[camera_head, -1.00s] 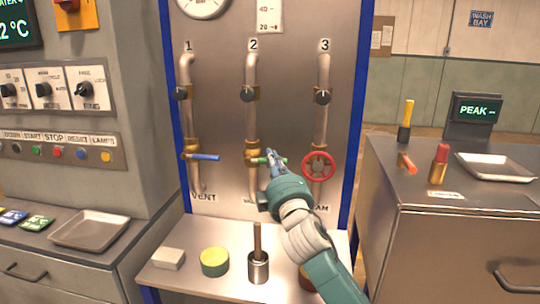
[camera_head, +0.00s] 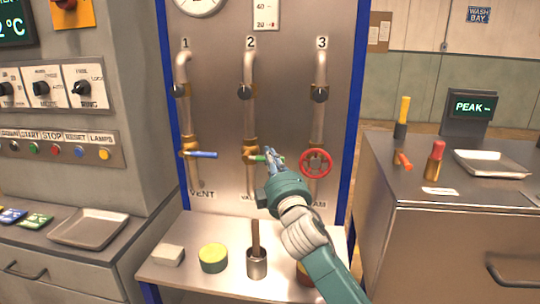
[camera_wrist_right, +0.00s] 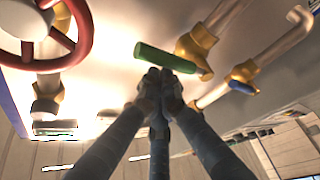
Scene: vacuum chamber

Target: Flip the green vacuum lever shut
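The green lever (camera_head: 258,158) sticks out sideways to the right from the brass valve on pipe 2, under the number 2 on the steel panel. My right gripper (camera_head: 270,156) is at the lever's free end and hides part of it in the head view. In the right wrist view the green lever (camera_wrist_right: 165,58) lies across just beyond my fingertips (camera_wrist_right: 160,80). The fingers are drawn together, with their tips at or very close to the lever's edge; I cannot tell if they touch it. My left gripper is not in view.
A blue lever (camera_head: 203,155) on pipe 1 is to the left. A red handwheel (camera_head: 316,163) on pipe 3 is close at the right. Below, a shelf (camera_head: 190,280) holds a white block (camera_head: 168,255), a green-yellow round pad (camera_head: 213,258) and a metal cup (camera_head: 257,265).

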